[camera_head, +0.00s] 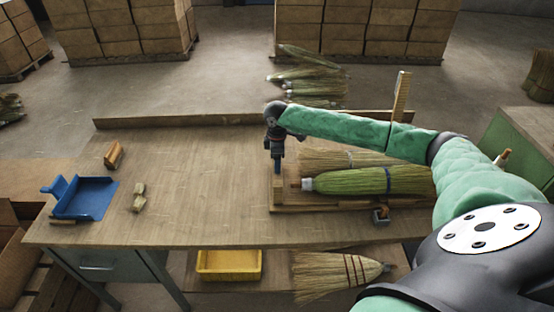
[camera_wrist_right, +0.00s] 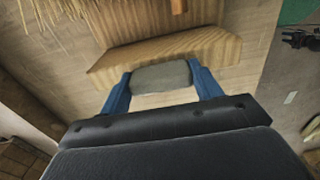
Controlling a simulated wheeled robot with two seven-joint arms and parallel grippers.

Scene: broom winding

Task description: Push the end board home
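The end board is a pale wooden block (camera_head: 277,196) at the left end of a wooden cradle (camera_head: 345,207). In the right wrist view the board (camera_wrist_right: 165,54) lies just beyond my fingertips. My right gripper (camera_head: 277,170) points down above it. In the wrist view the right gripper (camera_wrist_right: 161,75) has its blue fingers on either side of a grey block (camera_wrist_right: 162,77), seemingly touching both. Whether the grey block is fixed to the board I cannot tell. A green broom bundle (camera_head: 350,182) lies in the cradle, right of the board. My left gripper is out of view.
A straw bundle (camera_head: 325,159) lies behind the green one. A wooden post (camera_head: 402,97) stands at the back right. A blue dustpan (camera_head: 85,198), a wooden block (camera_head: 114,155) and small tan pieces (camera_head: 139,197) lie at left. The table middle is clear. A yellow bin (camera_head: 229,265) sits below.

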